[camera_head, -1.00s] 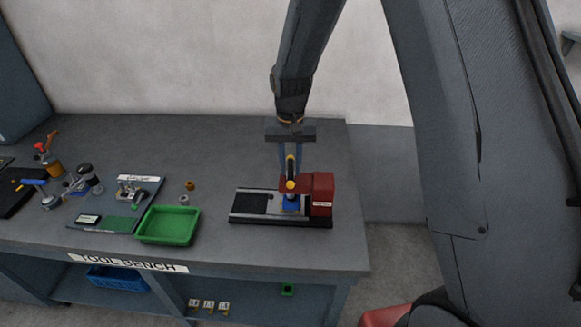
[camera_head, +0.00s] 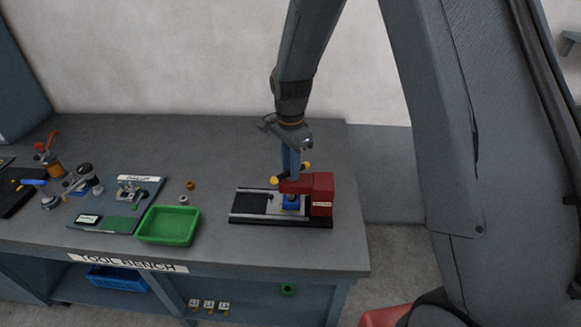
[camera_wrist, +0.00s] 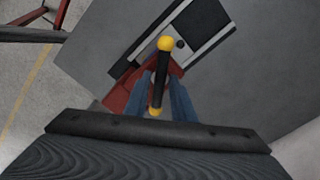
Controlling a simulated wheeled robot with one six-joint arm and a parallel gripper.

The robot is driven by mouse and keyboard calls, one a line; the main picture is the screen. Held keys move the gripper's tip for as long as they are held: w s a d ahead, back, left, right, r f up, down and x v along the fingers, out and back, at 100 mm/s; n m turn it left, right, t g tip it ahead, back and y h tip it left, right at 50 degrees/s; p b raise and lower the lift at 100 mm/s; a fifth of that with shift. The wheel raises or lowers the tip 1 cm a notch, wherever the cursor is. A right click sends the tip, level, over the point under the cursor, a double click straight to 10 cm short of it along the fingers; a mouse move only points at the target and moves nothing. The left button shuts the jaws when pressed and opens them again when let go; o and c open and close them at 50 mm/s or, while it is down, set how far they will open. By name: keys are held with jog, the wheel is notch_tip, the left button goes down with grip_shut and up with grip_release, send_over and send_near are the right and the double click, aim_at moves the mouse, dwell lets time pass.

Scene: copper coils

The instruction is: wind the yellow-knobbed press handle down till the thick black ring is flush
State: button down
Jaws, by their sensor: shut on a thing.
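The red press (camera_head: 320,186) stands on a black base near the right end of the bench. Its black handle bar with yellow knobs (camera_head: 275,180) sits at the top of the press. My gripper (camera_head: 291,172) comes from above and is shut on the handle bar near its middle. In the wrist view the black bar (camera_wrist: 159,80) lies between the blue fingers of my gripper (camera_wrist: 160,92), a yellow knob at each end. A blue block (camera_head: 291,203) sits under the press head. The thick black ring cannot be made out.
A green tray (camera_head: 168,225) stands left of the press. Two small rings (camera_head: 190,185) lie behind it, and a tool board (camera_head: 118,205) is farther left. The bench top behind the press is clear. The bench's front edge (camera_head: 260,265) runs close in front.

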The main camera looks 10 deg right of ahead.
dwell(0.4)
jog(key=shift+f+m, duration=0.1)
jog(key=shift+m, duration=1.1)
jog(key=c, duration=1.8)
grip_release()
jog(key=shift+o, duration=0.2)
jog(key=shift+r, duration=3.55)
